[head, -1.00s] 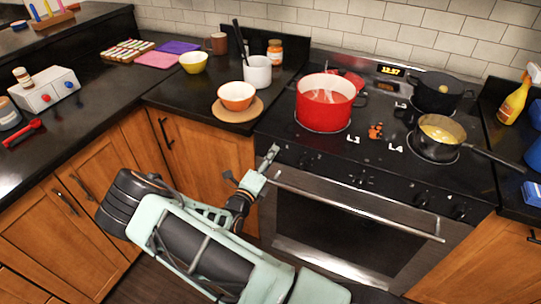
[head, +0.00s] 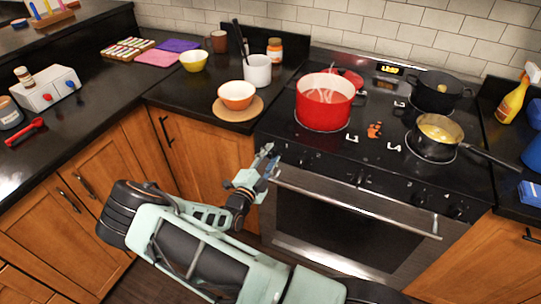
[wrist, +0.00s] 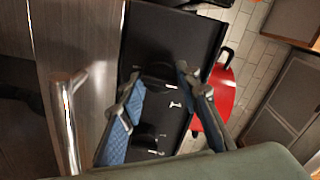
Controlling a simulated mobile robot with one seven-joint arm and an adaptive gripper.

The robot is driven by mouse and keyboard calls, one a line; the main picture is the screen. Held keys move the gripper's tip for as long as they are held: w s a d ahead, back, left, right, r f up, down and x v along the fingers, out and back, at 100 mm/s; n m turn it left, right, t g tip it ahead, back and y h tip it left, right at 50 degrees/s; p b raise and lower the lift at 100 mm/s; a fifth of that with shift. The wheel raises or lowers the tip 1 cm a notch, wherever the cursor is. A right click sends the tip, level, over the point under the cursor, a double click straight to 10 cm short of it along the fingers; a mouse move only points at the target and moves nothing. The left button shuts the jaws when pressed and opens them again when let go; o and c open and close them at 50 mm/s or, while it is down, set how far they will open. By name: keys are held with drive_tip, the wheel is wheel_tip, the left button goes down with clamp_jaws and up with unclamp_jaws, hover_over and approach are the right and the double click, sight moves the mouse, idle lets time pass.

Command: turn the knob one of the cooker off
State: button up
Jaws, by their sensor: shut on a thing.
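The cooker (head: 390,178) stands at the right with a row of dark knobs along its front panel. My gripper (head: 267,158) is at the left end of that panel. It is shut on knob one, the leftmost knob, which the fingers mostly hide in the head view. In the wrist view, my two blue-padded fingers (wrist: 158,108) stand apart on either side of a dark knob (wrist: 148,137) on the black panel with white markings. The knob's exact angle cannot be told.
The oven handle (head: 350,202) runs close below the knobs, right of my gripper. A red pot (head: 324,108), a dark pot (head: 437,95) and a saucepan (head: 435,148) sit on the hob. The saucepan's handle sticks out right. Wooden cabinets (head: 205,160) are at the left.

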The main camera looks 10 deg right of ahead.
drive_tip(key=shift+n, duration=0.3)
idle(0.4)
drive_tip(key=o, duration=1.2)
drive_tip(key=shift+c, duration=0.2)
drive_tip(key=v, duration=1.2)
drive_tip(key=shift+r, duration=0.1)
